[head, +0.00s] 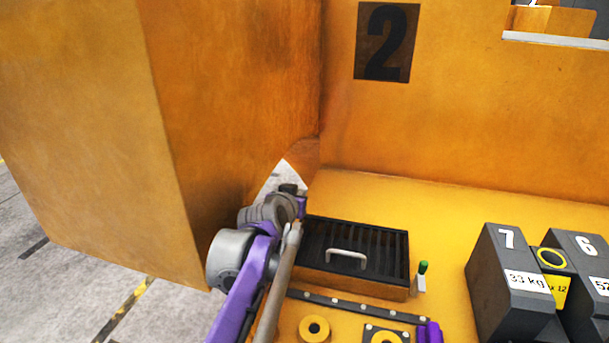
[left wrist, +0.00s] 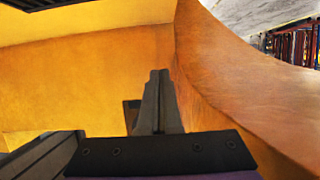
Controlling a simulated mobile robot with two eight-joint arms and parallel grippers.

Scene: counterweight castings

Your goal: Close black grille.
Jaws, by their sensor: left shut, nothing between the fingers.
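The black grille (head: 372,240) is a dark slatted panel with a pale grey bar handle (head: 346,259). In the head view it lies about flat on a low orange box, just right of my left arm. I cannot tell whether it is fully seated. My left gripper (head: 290,189) is by the grille's far left corner, near the orange side wall, and partly hidden by its own wrist. In the left wrist view its dark fingers (left wrist: 158,100) are together with nothing between them. A dark ribbed edge at that view's lower left cannot be identified for certain. My right gripper is not in view.
A tall orange side wall (head: 225,110) stands close left of my arm, and an orange back wall (head: 470,110) is marked 2. Dark weights, one marked 7 (head: 506,270), stand at right. A green-topped peg (head: 422,268) is beside the grille. Yellow floor behind is clear.

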